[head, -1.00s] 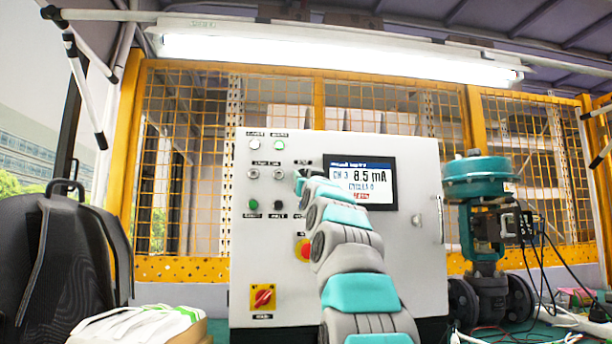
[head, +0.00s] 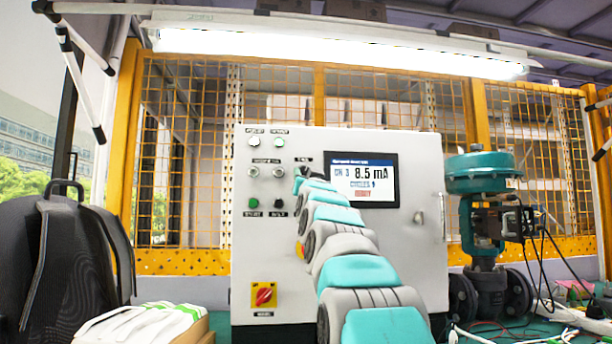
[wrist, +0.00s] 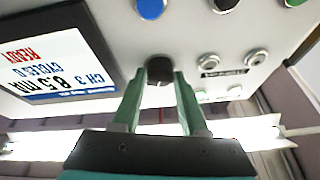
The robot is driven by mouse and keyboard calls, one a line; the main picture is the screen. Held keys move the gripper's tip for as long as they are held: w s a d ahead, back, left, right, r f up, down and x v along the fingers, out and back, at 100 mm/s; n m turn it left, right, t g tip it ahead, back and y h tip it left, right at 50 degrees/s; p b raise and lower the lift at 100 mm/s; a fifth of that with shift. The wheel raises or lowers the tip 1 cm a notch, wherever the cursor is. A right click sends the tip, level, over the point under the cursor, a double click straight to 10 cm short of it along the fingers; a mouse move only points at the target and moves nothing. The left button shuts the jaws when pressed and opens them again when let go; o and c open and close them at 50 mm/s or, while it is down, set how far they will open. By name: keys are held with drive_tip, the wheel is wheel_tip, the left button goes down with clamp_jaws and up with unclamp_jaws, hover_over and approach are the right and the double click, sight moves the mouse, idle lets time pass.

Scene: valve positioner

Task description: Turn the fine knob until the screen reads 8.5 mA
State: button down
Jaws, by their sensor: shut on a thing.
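The screen (head: 363,181) on the white panel reads CH 3, 8.5 mA. In the wrist view the screen (wrist: 62,55) appears upside down, with 8.5 mA, CYCLES 0 and red READY. My gripper (wrist: 160,82) has its two green fingers shut on a dark round knob (wrist: 159,68) beside the screen, one finger on each side. In the head view my gripper (head: 300,178) is at the panel, just left of the screen, and my arm hides the knob. The knob's label and pointer cannot be read.
Two silver knobs or switches (head: 265,172), a green button (head: 253,203) and a black selector (head: 278,203) sit left of my gripper. A red-yellow switch (head: 263,295) is lower down. A teal valve (head: 480,175) stands at the right, a black backpack (head: 60,255) at the left.

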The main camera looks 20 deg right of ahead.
drive_tip(key=shift+c, duration=2.2)
unclamp_jaws()
drive_tip(key=shift+f, duration=0.1)
drive_tip(key=b+v, duration=0.2)
drive_tip(key=v, duration=0.5)
drive_tip(key=shift+s+f, duration=0.15)
drive_tip(key=shift+s, duration=0.2)
drive_tip(key=shift+a, duration=0.15)
